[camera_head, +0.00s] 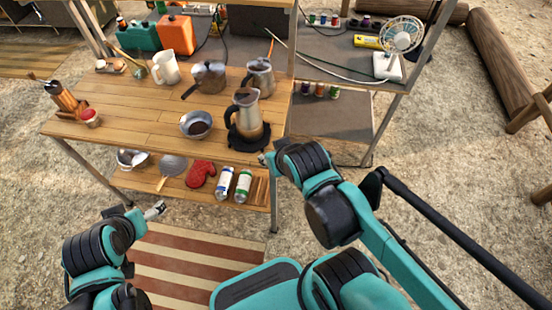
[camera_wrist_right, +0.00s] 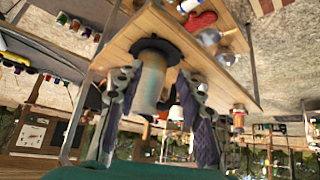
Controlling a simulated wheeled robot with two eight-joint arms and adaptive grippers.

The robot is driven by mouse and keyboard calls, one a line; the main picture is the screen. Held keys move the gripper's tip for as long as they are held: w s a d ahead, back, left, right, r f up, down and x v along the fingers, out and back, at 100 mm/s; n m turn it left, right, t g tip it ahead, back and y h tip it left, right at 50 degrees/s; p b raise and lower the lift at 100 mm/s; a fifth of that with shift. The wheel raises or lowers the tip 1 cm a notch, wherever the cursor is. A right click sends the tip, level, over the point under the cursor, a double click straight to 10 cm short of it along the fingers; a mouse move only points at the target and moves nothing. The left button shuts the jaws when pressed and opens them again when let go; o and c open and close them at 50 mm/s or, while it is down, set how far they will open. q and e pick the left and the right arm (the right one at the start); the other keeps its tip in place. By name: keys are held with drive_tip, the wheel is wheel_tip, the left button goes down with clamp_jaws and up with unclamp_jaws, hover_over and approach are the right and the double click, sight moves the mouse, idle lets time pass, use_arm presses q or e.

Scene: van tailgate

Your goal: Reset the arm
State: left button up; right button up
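No contact between fingers and kettle can be made out. My left gripper (camera_head: 155,210) is low at the left, above the ground near the striped rug and away from the table; its fingers are too small to read.
The table (camera_head: 120,125) carries a metal bowl (camera_head: 196,124), a pot (camera_head: 208,77), another kettle (camera_head: 260,77) and a white jug (camera_head: 166,68). Its lower shelf holds cans (camera_head: 243,186) and a red mitt (camera_head: 201,174). A striped rug (camera_head: 185,265) lies in front.

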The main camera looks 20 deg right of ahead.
drive_tip(key=shift+s+r+g, duration=0.25)
drive_tip(key=shift+s+g, duration=0.15)
drive_tip(key=shift+s, duration=0.65)
idle(0.5)
